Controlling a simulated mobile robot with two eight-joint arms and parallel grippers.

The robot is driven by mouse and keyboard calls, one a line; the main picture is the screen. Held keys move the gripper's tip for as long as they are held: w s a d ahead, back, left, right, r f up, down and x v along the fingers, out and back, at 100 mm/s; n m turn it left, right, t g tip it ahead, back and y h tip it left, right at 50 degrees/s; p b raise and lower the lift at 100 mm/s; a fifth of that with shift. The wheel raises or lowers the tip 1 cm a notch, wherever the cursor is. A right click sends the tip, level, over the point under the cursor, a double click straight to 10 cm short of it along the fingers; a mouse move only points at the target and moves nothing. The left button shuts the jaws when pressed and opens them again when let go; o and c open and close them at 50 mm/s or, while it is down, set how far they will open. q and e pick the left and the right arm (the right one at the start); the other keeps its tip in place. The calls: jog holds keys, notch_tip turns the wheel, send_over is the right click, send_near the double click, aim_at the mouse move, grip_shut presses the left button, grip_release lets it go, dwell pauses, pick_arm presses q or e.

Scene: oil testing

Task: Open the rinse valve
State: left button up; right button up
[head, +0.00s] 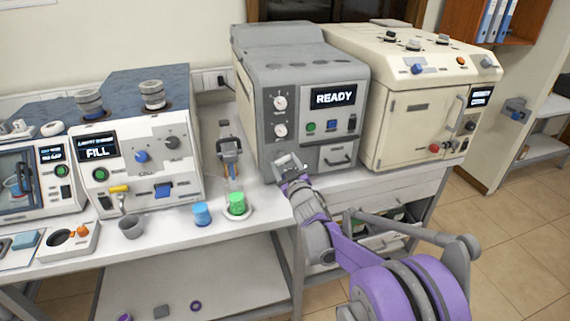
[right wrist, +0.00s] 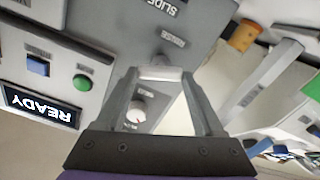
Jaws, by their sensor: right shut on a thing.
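My right gripper (head: 290,165) is at the lower left front of the grey machine (head: 300,60), below its two dials. In the right wrist view the gripper (right wrist: 162,75) is shut on a pale grey handle (right wrist: 162,72) on the machine's front panel. Much of the handle is hidden by the fingers. A white dial (right wrist: 138,113) shows between the fingers. My left gripper is not in view.
The grey machine's screen (head: 333,97) reads READY. A cream machine (head: 410,105) stands to its right, and a white machine (head: 135,160) with FILL on its screen to its left. A green cup (head: 237,204) and blue cup (head: 202,214) stand on the bench left of my gripper.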

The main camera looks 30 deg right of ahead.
jog(key=n, duration=0.3)
jog(key=shift+n, duration=0.4)
jog(key=n, duration=0.3)
jog(key=shift+a+n+p, duration=0.1)
jog(key=shift+n+p, duration=0.2)
jog(key=shift+p, duration=0.1)
jog(key=n, duration=0.3)
jog(key=shift+f+p, duration=0.1)
jog(key=shift+p, duration=0.3)
jog(key=shift+f+n+p, duration=0.1)
jog(key=shift+n+p, duration=0.25)
jog(key=shift+n, duration=1.35)
jog(key=o, duration=1.4)
jog(key=b+v, duration=0.1)
jog(key=v, duration=1)
